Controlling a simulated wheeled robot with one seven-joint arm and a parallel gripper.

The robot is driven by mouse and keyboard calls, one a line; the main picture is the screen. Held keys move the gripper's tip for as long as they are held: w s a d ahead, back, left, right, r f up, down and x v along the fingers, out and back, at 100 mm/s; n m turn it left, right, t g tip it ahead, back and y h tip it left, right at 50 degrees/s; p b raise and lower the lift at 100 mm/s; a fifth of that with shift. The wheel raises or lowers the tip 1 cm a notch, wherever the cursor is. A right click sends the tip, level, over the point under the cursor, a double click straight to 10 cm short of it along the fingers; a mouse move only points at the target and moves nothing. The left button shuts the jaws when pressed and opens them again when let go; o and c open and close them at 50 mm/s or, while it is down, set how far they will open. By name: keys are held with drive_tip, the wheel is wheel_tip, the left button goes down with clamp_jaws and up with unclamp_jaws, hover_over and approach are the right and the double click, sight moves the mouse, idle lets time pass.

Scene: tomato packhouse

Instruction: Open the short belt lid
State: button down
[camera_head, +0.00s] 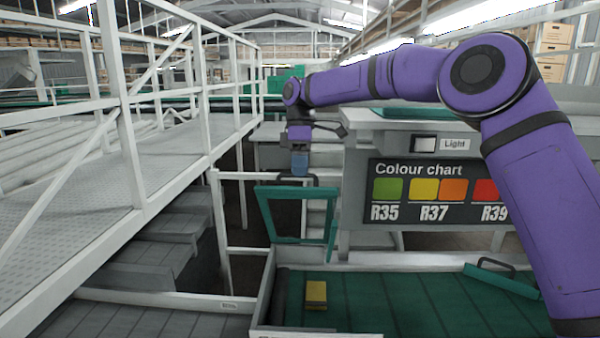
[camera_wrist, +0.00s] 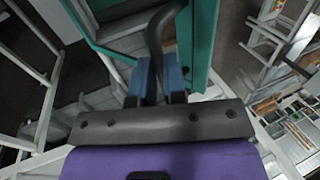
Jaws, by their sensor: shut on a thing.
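The short belt lid (camera_head: 262,215) is a green frame with an open middle, standing raised and steeply tilted above the left end of the green belt (camera_head: 380,300). A dark arched handle (camera_head: 314,178) is on its top edge. My gripper (camera_head: 300,172), with blue fingers, is shut on this handle. In the wrist view, the fingers (camera_wrist: 160,88) close around the dark handle (camera_wrist: 155,35), and the green lid frame (camera_wrist: 203,45) shows beside them. The fingertips' exact contact is partly hidden.
A yellow block (camera_head: 316,293) lies on the belt. Another green part with a dark handle (camera_head: 492,264) is at the belt's right. A colour chart board (camera_head: 430,192) stands behind. A railed walkway (camera_head: 150,150) is on the left.

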drive_tip(key=shift+w+d+f, duration=0.15)
drive_tip(key=shift+w+f, duration=0.15)
drive_tip(key=shift+f, duration=0.1)
drive_tip(key=c, duration=1.2)
unclamp_jaws()
drive_tip(key=shift+w, duration=0.15)
drive_tip(key=shift+o, duration=0.2)
